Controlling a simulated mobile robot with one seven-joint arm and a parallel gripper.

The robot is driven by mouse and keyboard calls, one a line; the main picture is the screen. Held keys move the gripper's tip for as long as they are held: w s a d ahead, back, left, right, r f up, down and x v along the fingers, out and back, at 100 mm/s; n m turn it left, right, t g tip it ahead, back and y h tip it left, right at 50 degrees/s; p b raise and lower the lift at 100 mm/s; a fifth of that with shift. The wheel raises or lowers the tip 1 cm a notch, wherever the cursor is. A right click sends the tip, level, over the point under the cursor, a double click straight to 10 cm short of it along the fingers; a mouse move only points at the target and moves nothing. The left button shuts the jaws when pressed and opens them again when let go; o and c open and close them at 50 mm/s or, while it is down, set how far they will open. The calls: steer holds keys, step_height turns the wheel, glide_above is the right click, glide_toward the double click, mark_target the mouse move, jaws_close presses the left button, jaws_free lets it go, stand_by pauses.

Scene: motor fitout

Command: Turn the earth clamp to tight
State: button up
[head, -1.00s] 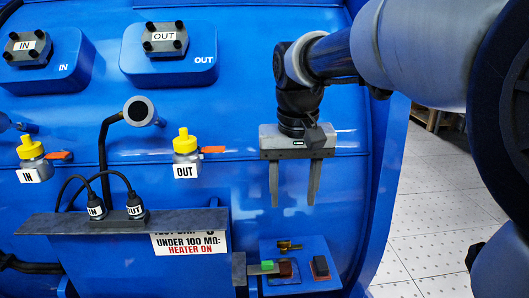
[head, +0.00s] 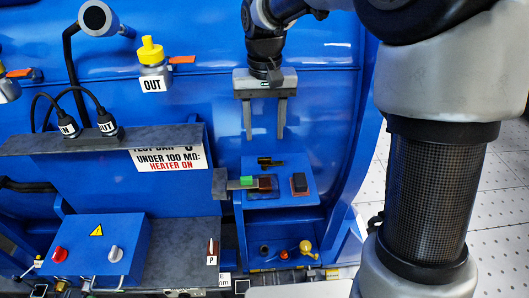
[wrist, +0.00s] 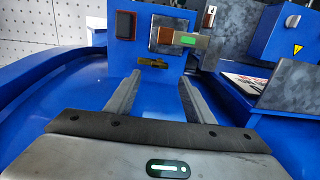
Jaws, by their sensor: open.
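A small blue bracket (head: 282,215) on the blue housing carries a small dark brass-coloured fitting (head: 268,161). It also carries a copper-brown block (head: 265,183) with a grey bar and a green patch (head: 247,181) at its left. No part is labelled as the earth clamp, so I cannot tell for certain which it is. My gripper (head: 264,137) is open and empty, fingers pointing down, just above the brass fitting in the head view. In the wrist view, the brass fitting (wrist: 152,62) lies just beyond and between my fingertips (wrist: 160,78), apparently not touched.
A black switch with a reddish edge (head: 299,184) sits right of the copper block. A grey ledge (head: 110,139) with cable plugs is at the left. A blue control box (head: 90,250) and a yellow knob (head: 306,246) are lower. Bare blue wall surrounds my gripper.

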mark_target(265, 158)
step_height(265, 158, down, 8)
steer(key=shift+f, duration=0.2)
steer(key=c, duration=1)
